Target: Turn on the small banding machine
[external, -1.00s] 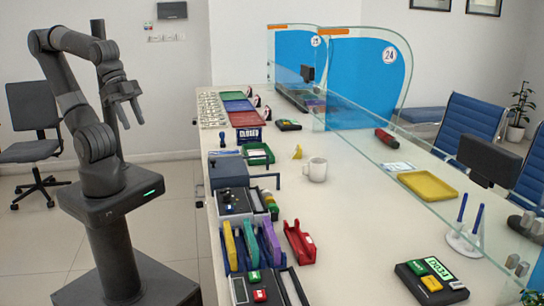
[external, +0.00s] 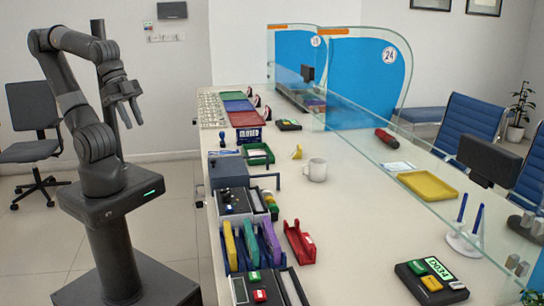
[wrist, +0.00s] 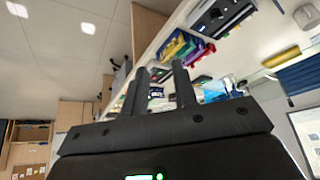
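A low machine with a green and a red button (external: 257,286) and a dark slot sits at the near left end of the counter. A grey box-like machine with a dark control panel (external: 233,202) stands farther back on the same side. I cannot tell for certain which one is the small banding machine, and no power state is readable. My gripper (external: 127,112) is raised in the air left of the counter, well apart from both machines. Its fingers are spread and empty; they also show in the wrist view (wrist: 158,92).
The long counter (external: 350,240) has yellow, blue, purple and red holders (external: 300,242) between and beside the machines. A white mug (external: 316,169), a keypad with a display (external: 430,282) and a yellow tray (external: 427,186) stand farther right. A glass screen runs along the right side.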

